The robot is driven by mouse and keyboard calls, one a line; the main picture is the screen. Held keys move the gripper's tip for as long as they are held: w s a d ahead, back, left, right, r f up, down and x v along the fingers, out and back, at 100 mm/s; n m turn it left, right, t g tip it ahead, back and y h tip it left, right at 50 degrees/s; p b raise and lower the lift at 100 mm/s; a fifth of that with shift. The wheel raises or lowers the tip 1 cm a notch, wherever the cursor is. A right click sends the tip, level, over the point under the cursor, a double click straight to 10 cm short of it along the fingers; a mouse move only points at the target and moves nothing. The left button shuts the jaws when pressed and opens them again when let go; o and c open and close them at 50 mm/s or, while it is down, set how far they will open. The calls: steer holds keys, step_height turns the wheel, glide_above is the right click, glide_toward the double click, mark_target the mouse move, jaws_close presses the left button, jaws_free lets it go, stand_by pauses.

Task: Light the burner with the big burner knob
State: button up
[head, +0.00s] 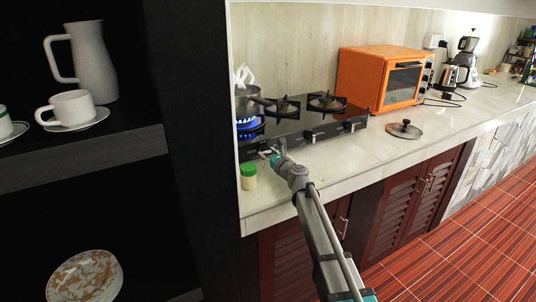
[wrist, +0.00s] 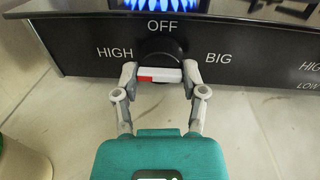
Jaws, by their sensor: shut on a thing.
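The big burner knob (wrist: 165,75) is a round black dial with a light grip bar on the stove's front panel. The bar lies nearly level, its red end on the left, toward HIGH; OFF is printed above and BIG at the right. My gripper (wrist: 159,77) is shut on the bar, one finger at each end; in the head view my gripper (head: 268,153) is at the stove's left front. The burner's blue flame (wrist: 160,4) is lit, and the flame also shows in the head view (head: 248,124) beneath a dark pan (head: 248,104).
The black stove (head: 315,137) has two unlit burners to the right. A green-lidded jar (head: 248,177) stands left of my gripper. A pan lid (head: 404,129) lies on the counter, before an orange oven (head: 383,78). The front counter is mostly clear.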

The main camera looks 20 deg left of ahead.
steer(key=shift+n, duration=0.3)
steer(key=shift+w+n, duration=0.1)
steer(key=shift+n, duration=0.3)
steer(key=o, duration=1.1)
steer(key=shift+o, duration=0.2)
steer(key=shift+v, duration=6)
